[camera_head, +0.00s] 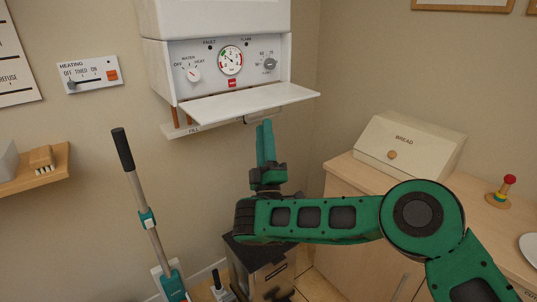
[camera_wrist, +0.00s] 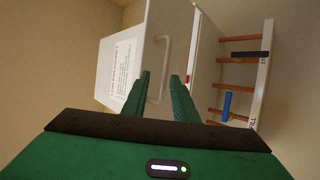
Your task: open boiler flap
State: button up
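The white boiler (camera_head: 215,18) hangs on the wall. Its flap (camera_head: 250,102) stands out from the bottom of the front, roughly level, and the control panel (camera_head: 205,60) with knobs and gauge shows above it. My gripper (camera_head: 265,126) is below the flap, fingers pointing up near its front right part. In the wrist view the fingers (camera_wrist: 162,82) are apart with a gap between them. A pale bar handle (camera_wrist: 166,60) on the flap's face (camera_wrist: 150,40) appears in that gap. I cannot tell whether the fingers touch it.
Copper pipes and a rail marked FILL (camera_head: 190,130) are below the boiler; blue and black valve handles (camera_wrist: 227,105) show there. A mop or broom handle (camera_head: 140,185) stands at left. A bread box (camera_head: 410,147) sits on the right cabinet. A dark bin (camera_head: 262,262) stands below my arm.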

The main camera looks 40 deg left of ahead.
jog(key=shift+v, duration=2.7)
jog(key=shift+c, duration=0.4)
